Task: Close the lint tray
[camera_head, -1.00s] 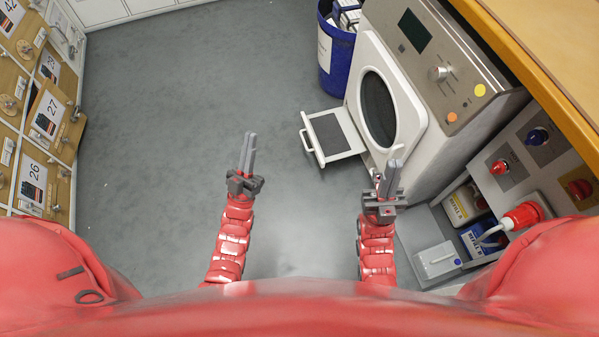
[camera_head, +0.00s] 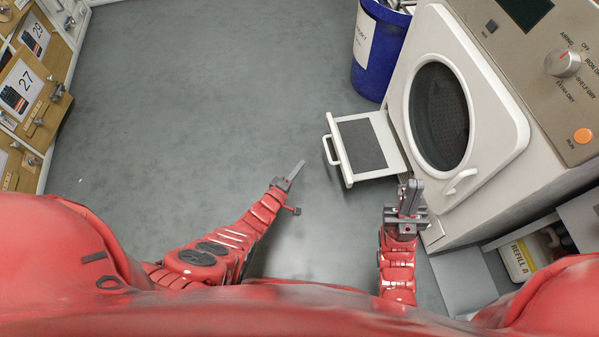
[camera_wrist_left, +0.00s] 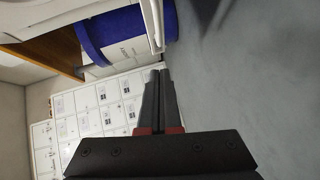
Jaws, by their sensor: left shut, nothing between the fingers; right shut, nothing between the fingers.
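The lint tray (camera_head: 363,146) is pulled out from the lower front of the white dryer (camera_head: 479,173). It has a dark mesh panel and a white handle (camera_head: 333,150) on its left end. My left gripper (camera_head: 298,168) is shut and empty, to the left of and slightly below the handle, apart from it. My right gripper (camera_head: 411,190) is shut and empty, just below the tray's right end, close to the dryer front; I cannot tell whether it touches. In the left wrist view, the left gripper's fingers (camera_wrist_left: 159,88) are together, with a white edge near their tips.
A blue bin (camera_head: 379,50) stands behind the tray, beside the dryer. The dryer's round door (camera_head: 440,117) is closed. Numbered lockers (camera_head: 22,90) line the left side. A refill container (camera_head: 517,262) sits at the lower right. The grey floor (camera_head: 200,90) left of the tray is clear.

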